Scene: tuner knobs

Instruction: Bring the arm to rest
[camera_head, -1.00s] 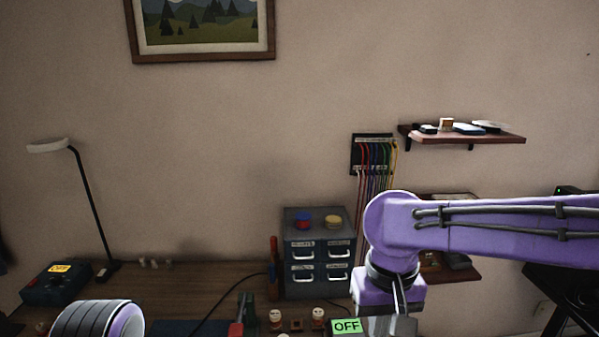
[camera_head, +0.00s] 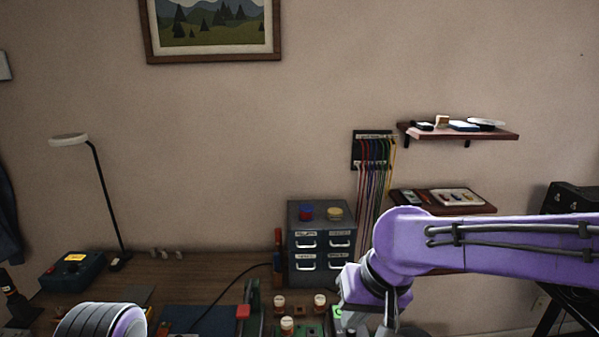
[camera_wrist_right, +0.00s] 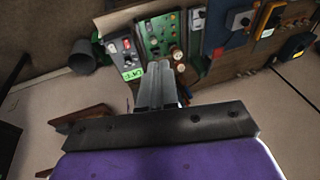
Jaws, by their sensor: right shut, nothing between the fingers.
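My right gripper (camera_head: 390,322) hangs below its purple arm at the lower right of the head view, its tips near or past the bottom edge. In the right wrist view its fingers (camera_wrist_right: 160,88) are shut together and empty. Beyond them lies a green board (camera_wrist_right: 155,35) with small parts. White-and-brown knobs (camera_wrist_right: 177,54) stand near it, apart from the fingers as far as I can tell. In the head view the knobs (camera_head: 287,323) stand at the front of the desk. My left gripper is out of view; only a rounded part of my left arm shows.
A grey drawer unit (camera_head: 320,245) stands on the desk, with a lamp (camera_head: 100,195) and a blue box (camera_head: 72,271) to the left. Shelves (camera_head: 460,131) hang on the wall above my right arm. In the right wrist view a dark cup (camera_wrist_right: 83,58) is at left.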

